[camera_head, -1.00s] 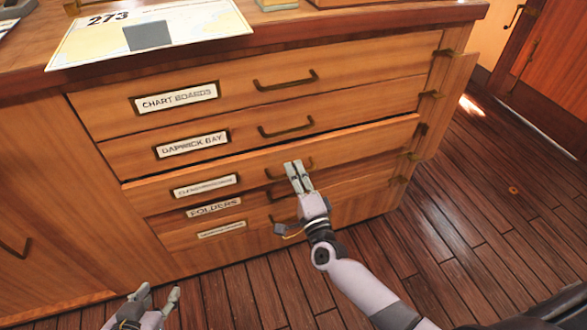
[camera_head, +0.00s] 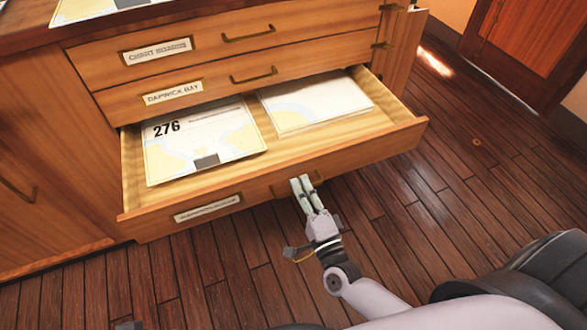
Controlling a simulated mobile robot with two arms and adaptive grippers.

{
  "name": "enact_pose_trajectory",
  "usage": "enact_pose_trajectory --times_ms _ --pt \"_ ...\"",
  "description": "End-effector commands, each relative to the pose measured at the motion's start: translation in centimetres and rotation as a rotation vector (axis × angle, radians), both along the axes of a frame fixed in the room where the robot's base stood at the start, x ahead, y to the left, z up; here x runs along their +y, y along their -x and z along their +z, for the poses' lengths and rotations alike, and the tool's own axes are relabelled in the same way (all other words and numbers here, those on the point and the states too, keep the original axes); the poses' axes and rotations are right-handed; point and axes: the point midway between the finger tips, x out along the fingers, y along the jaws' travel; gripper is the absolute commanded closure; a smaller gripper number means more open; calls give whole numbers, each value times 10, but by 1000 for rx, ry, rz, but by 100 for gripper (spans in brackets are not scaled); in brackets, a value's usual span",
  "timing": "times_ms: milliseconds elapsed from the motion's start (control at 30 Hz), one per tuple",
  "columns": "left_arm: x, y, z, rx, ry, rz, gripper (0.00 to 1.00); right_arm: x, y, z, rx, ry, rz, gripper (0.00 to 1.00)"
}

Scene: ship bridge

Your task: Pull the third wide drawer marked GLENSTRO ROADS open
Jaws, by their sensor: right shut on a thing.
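The third wide drawer (camera_head: 370,152) is pulled well out of the wooden cabinet, its inside showing. Its front label (camera_head: 207,208) is too blurred to read. My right gripper (camera_head: 302,184) is shut on the brass handle (camera_head: 283,187) of this drawer, its fingers hiding part of the handle. Inside the drawer a chart marked 276 (camera_head: 205,140) lies on the left and a second chart (camera_head: 315,98) lies on the right. Of my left gripper (camera_head: 130,325) only a small piece shows at the bottom edge, so its jaws cannot be judged.
Above, the CHART BOARDS drawer (camera_head: 200,46) and the DARWICK BAY drawer (camera_head: 215,82) are shut. The open drawer hides the drawers below. Plank floor (camera_head: 450,200) lies clear to the right. A wooden door (camera_head: 520,45) stands at the back right.

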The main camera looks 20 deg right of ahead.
Motion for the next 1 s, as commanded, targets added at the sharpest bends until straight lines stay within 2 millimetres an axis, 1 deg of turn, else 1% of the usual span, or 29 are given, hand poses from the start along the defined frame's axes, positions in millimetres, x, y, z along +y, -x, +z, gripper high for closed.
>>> enact_pose_trajectory --times_ms 33,200,233,300,400,600,1000 --pt "0 0 5 -1 0 0 60 0 13 0 7 1 3 100" --pt "0 -1 10 -2 0 0 60 -1 47 0 6 2 2 100" --pt "0 -1 9 -2 0 0 60 -1 52 -1 6 2 3 100" --pt "-1 -4 -2 6 1 0 60 -2 62 0 5 1 2 100" --pt "-1 -6 -9 8 0 -1 60 -2 73 -1 4 1 2 100" --pt "-2 -8 -17 11 1 -1 60 -3 85 -1 2 0 1 100" --pt "-2 -9 -18 11 0 -1 60 -3 87 -1 2 0 1 100"
